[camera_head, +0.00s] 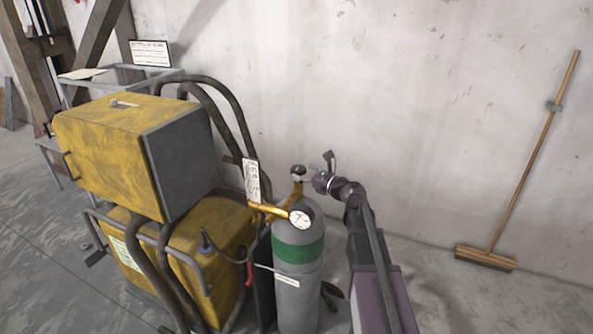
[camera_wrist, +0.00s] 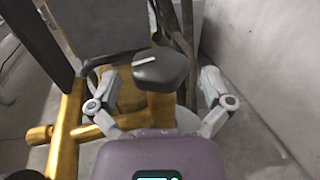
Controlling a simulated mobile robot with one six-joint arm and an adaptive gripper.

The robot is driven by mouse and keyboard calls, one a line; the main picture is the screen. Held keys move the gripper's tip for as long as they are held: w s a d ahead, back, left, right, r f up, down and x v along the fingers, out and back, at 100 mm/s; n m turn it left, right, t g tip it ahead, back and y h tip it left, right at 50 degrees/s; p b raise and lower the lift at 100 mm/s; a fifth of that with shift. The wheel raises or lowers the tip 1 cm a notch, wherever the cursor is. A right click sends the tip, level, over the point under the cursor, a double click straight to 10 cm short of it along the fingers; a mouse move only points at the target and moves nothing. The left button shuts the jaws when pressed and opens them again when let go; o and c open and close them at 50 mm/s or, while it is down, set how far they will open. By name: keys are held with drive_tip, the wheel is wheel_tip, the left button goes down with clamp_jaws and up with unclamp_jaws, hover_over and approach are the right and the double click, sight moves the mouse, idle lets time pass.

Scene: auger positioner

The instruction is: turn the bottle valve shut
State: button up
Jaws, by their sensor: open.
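The bottle valve's dark knob (camera_head: 298,170) sits on a brass stem at the top of the grey gas bottle (camera_head: 297,262), which has a green band. In the wrist view the knob (camera_wrist: 160,68) with a white mark on top is between and just beyond my two fingers. My gripper (camera_head: 318,170) is open beside the valve at its right; in the wrist view my gripper (camera_wrist: 160,90) has one finger on each side of the knob, with gaps. Whether either finger touches the knob I cannot tell. The brass regulator (camera_head: 270,208) carries a round gauge (camera_head: 300,219).
A yellow welding machine (camera_head: 135,150) with dark hoses stands left of the bottle. A white tag (camera_head: 252,180) hangs near the valve. The wall (camera_head: 420,120) is behind. A broom (camera_head: 530,160) leans at the right. The floor between my arm and the broom is clear.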

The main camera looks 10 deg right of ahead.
drive_tip(key=shift+x, duration=1.05)
drive_tip(key=c, duration=1)
